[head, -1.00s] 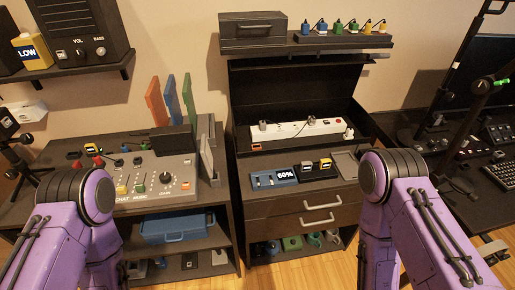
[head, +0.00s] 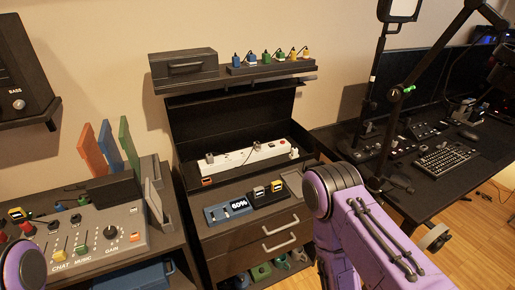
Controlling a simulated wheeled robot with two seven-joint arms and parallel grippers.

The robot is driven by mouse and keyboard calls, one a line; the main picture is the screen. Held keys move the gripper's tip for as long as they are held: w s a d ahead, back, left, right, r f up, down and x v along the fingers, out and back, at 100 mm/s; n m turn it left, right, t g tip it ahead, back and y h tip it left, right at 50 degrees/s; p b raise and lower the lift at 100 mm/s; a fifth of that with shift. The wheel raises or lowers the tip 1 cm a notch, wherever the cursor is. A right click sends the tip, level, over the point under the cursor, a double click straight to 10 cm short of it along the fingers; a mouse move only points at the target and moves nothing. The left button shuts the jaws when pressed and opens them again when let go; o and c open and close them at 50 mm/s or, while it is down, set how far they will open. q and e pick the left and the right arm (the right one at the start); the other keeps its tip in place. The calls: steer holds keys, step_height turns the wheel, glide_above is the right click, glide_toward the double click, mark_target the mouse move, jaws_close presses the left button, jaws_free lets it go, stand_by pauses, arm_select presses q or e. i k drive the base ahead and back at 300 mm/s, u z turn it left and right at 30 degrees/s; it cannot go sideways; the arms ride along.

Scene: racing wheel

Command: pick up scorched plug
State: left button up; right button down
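A white power strip (head: 238,160) lies in the open dark cabinet bay at the middle of the head view. A grey plug (head: 209,158) sits at its left end and a white plug (head: 293,153) at its right end. A small dark piece sits between them. Any scorch marks are too small to make out, so I cannot tell which plug is scorched. Both my grippers are out of view. Only a purple part of my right arm shows at the lower right and a sliver of my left arm at the lower left.
A shelf (head: 215,82) above the bay holds a dark box (head: 184,66) and a row of several coloured plugs (head: 279,55). A blue 60% unit (head: 233,209) sits below the strip. A mixer desk (head: 88,236) stands left, a keyboard desk (head: 425,187) right.

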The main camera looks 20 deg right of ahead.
mark_target(258, 147)
steer(key=z, duration=0.05)
steer(key=k, duration=0.5)
steer(key=z, duration=1.85)
steer(key=i, duration=1.45)
steer(key=u, duration=2)
